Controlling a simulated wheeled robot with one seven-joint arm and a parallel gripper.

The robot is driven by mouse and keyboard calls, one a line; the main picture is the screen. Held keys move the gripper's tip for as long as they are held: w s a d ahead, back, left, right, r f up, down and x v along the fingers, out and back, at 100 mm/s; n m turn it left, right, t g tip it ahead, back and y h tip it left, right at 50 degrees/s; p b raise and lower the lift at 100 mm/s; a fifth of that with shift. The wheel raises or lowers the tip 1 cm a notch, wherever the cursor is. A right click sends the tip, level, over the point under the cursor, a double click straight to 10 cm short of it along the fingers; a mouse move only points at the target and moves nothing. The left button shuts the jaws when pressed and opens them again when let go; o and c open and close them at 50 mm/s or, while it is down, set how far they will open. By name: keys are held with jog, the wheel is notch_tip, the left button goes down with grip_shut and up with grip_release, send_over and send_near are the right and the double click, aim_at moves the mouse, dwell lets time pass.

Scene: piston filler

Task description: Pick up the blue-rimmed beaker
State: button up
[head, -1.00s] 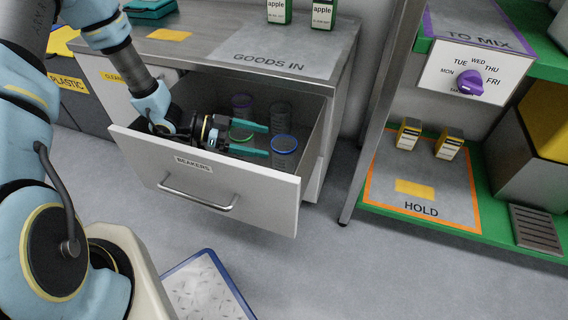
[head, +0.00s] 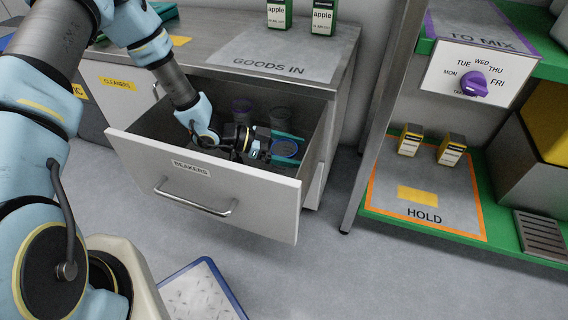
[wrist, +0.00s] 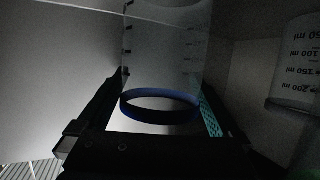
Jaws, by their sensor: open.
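The blue-rimmed beaker (head: 286,148) stands in the open drawer marked BEAKERS (head: 205,183), toward its right end. My gripper (head: 284,146) is low inside the drawer with its teal fingers at the beaker, one on each side. In the wrist view the clear beaker's blue rim (wrist: 160,106) shows between my open fingers (wrist: 162,118). Whether either finger touches the glass I cannot tell. The green-rimmed beaker seen earlier is hidden behind my gripper in the head view.
A graduated beaker (wrist: 295,65) is close on the right in the wrist view. The drawer walls enclose my gripper, and the counter (head: 290,55) overhangs the back.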

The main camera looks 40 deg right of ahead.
jog(key=shift+c, duration=0.2)
jog(key=c, duration=1.1)
jog(key=shift+r, duration=0.15)
